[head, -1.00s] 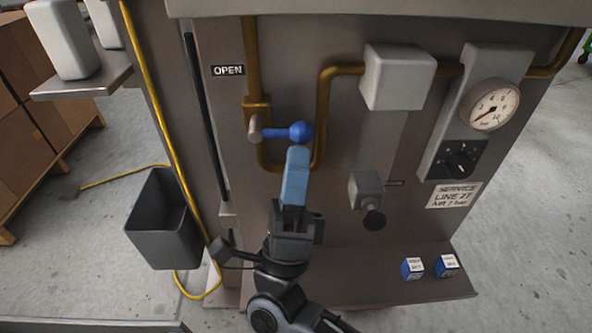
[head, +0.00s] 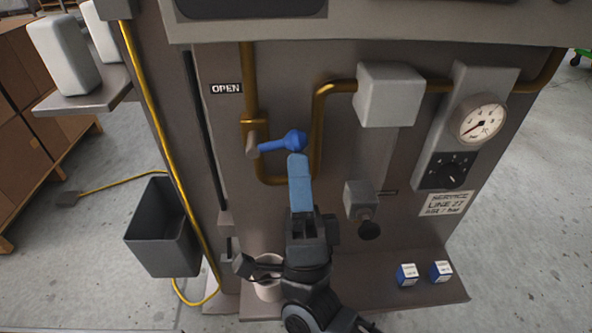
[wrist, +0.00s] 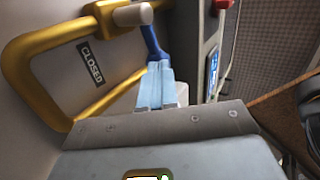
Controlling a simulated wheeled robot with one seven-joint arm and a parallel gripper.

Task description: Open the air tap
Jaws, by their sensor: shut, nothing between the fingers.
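The air tap has a blue lever (head: 281,143) with a round knob on a brass pipe fitting, on the front of a grey machine. The lever points right and slightly up from its pivot (head: 252,145). An OPEN label (head: 226,88) sits above and left of it. In the wrist view a CLOSED label (wrist: 90,65) shows beside the brass pipe, and the blue lever (wrist: 152,42) meets my fingertips. My gripper (head: 298,158) is shut and empty, its blue fingers just below the knob. They touch it or are very close; I cannot tell which.
A pressure gauge (head: 480,121) and a black dial (head: 447,171) are at the right. A grey bin (head: 163,228) hangs left.

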